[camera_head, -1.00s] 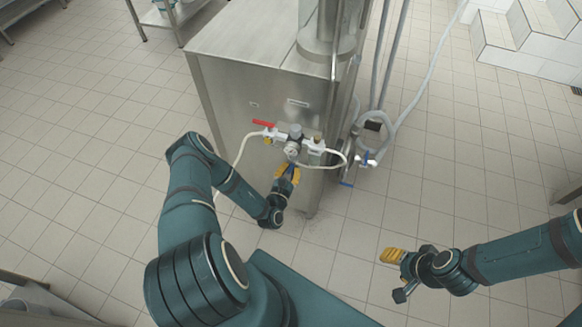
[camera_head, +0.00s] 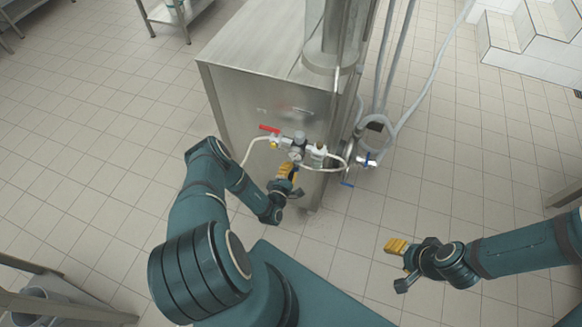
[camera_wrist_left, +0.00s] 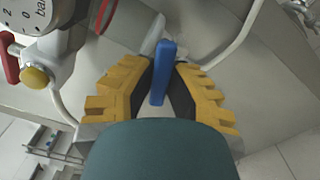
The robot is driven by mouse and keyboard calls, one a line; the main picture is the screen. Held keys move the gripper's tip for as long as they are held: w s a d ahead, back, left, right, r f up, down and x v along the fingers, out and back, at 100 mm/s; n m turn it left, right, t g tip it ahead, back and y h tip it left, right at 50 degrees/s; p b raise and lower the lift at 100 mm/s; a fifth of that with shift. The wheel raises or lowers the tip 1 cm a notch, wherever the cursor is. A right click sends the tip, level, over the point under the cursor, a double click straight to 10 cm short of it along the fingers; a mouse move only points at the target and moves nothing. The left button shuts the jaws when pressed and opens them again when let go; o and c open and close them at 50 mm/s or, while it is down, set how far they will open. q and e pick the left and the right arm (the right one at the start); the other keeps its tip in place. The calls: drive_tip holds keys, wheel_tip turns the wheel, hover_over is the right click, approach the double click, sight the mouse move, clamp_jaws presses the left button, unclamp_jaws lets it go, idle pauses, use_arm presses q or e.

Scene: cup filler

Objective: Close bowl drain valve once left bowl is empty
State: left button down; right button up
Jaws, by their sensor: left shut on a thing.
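My left gripper (camera_head: 289,172) is at the front of the steel machine, just below the pressure gauge and its fittings. In the left wrist view, a blue valve handle (camera_wrist_left: 163,72) stands between the yellow fingers (camera_wrist_left: 160,95), which are shut on it. The valve body behind the handle is mostly hidden. My right gripper (camera_head: 396,246) hangs over the floor at the right, away from the machine; whether its yellow fingers are apart is unclear. The left bowl and its contents are not in view.
The steel machine (camera_head: 262,90) carries a red lever (camera_head: 269,129), a gauge (camera_head: 297,152) and a looping white hose (camera_head: 246,150). More blue handles (camera_head: 369,162) sit at its right side. Grey hoses (camera_head: 403,118) run behind. Tiled floor is clear around the right gripper.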

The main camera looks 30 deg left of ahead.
use_arm(q)
drive_tip(key=shift+a+r+m+p, duration=0.1)
drive_tip(key=shift+r+m+p, duration=0.2)
drive_tip(key=shift+m, duration=0.35)
drive_tip(key=shift+r+m+p, duration=0.1)
drive_tip(key=shift+m+p, duration=0.25)
drive_tip(key=shift+m, duration=0.3)
drive_tip(key=c, duration=1)
unclamp_jaws()
drive_tip(key=shift+f, duration=0.1)
drive_tip(key=shift+o, duration=0.2)
drive_tip(key=v, duration=1.2)
